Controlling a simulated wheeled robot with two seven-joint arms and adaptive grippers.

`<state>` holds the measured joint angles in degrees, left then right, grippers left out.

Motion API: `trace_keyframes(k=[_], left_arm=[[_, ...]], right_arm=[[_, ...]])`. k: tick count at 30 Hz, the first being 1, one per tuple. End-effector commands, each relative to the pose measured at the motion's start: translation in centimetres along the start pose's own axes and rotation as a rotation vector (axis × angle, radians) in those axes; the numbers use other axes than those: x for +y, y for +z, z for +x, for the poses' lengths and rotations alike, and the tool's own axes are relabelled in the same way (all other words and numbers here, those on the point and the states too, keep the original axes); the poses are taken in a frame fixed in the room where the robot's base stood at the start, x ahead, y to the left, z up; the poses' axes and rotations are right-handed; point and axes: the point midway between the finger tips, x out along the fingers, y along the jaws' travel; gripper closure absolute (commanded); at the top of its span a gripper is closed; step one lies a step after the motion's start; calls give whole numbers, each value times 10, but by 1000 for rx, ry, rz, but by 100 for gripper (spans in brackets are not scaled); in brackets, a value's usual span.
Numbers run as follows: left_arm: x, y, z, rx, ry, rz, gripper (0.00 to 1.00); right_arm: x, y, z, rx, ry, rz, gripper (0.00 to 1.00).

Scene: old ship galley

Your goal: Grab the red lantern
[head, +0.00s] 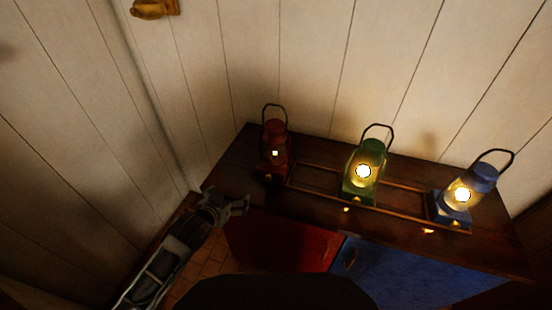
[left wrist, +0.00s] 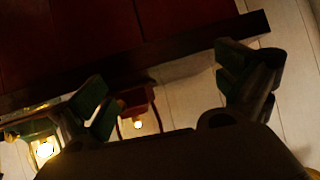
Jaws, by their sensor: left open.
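The red lantern (head: 274,143) stands upright at the left end of a dark wooden counter in the head view, with a dark handle loop on top and a small light in its middle. My left gripper (head: 238,203) is open and empty at the counter's front left edge, in front of and to the left of the red lantern, apart from it. In the left wrist view the red lantern (left wrist: 138,112) shows partly between the two spread fingers (left wrist: 165,85), farther off. My right gripper is in neither view.
A lit green lantern (head: 366,165) stands mid-counter and a lit blue lantern (head: 467,193) at the right, within a low wooden rail. The counter (head: 235,172) backs onto a white plank wall (head: 290,60). Red (head: 280,245) and blue (head: 390,275) cabinet fronts lie below.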

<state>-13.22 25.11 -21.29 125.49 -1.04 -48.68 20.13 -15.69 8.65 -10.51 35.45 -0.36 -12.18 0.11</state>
Motion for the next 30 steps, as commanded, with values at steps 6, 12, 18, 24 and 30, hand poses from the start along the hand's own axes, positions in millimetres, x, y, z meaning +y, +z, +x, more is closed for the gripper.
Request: trace_keyframes(k=[6, 12, 18, 24, 30], left_arm=[[7, -29, 3, 102, 40, 18, 0], [18, -63, 8, 232, 112, 41, 0], [26, -92, 10, 356, 208, 66, 0], [30, -113, 8, 456, 319, 93, 0], [28, -127, 2, 525, 437, 120, 0]], right_arm=[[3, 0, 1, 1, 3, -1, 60], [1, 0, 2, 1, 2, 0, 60], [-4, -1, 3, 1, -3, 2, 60], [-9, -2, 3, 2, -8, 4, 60], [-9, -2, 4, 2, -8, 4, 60]])
